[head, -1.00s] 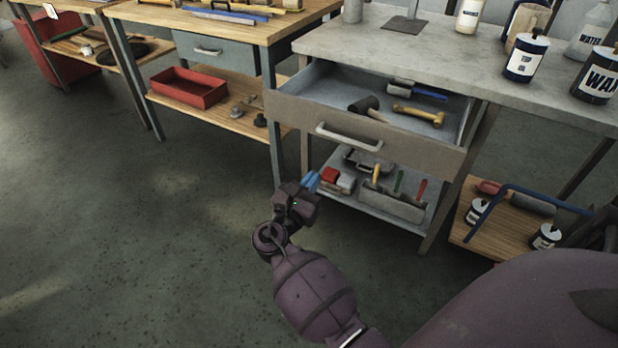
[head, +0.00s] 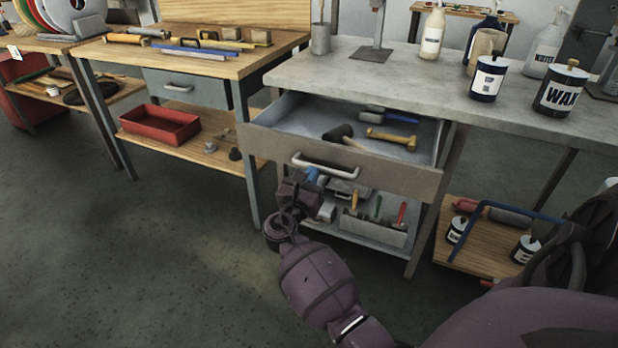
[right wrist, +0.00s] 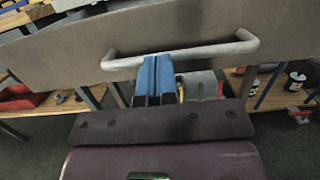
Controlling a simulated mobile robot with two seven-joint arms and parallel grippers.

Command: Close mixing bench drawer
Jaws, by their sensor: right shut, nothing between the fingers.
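The mixing bench drawer (head: 346,163) is pulled out under the grey bench top (head: 400,80), with mallets and other tools lying inside. Its pale bar handle (head: 326,165) is on the front panel. My right gripper (head: 312,175) is just below the handle in the head view, blue fingertips together. In the right wrist view the shut blue fingers (right wrist: 154,78) overlap the lower edge of the handle (right wrist: 185,53) near its middle, with nothing between them. I cannot tell whether they touch it. My left gripper is not in view.
A lower shelf with a tool caddy (head: 372,229) is under the drawer. A wooden shelf (head: 480,250) with cans is at the right. Bottles and a wax can (head: 562,92) stand on the bench. A wooden bench (head: 190,62) is left. Floor in front is clear.

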